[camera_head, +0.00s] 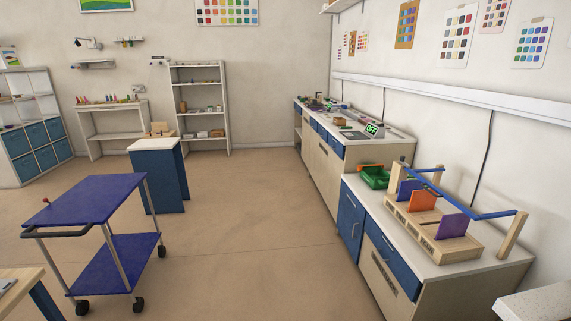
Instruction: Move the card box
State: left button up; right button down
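No thing in view is clearly marked as the card box. A wooden slotted holder (405,219) stands on the near right counter, with upright orange (421,201) and purple (452,227) panels in it. A small tan box-like thing (158,130) sits on the white top of a blue pedestal cabinet, too small to make out well. Neither of my grippers is in view.
A blue two-shelf cart (90,199) on wheels stands at the left front. The blue pedestal cabinet (160,178) is behind it. Counters (351,206) line the right wall, with a green bin (374,177). Open floor (255,220) lies between cart and counters.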

aim_at(338, 121)
jog(key=i, duration=3.6)
jog(key=i+z, duration=0.1)
jog(key=i, duration=0.55)
jog(key=i+j, duration=0.15)
jog(key=i, duration=0.5)
jog(key=i+z, duration=0.15)
jog(key=i, duration=0.5)
jog(key=i+j+z, duration=0.1)
jog(key=i+j, duration=0.15)
jog(key=i, duration=0.4)
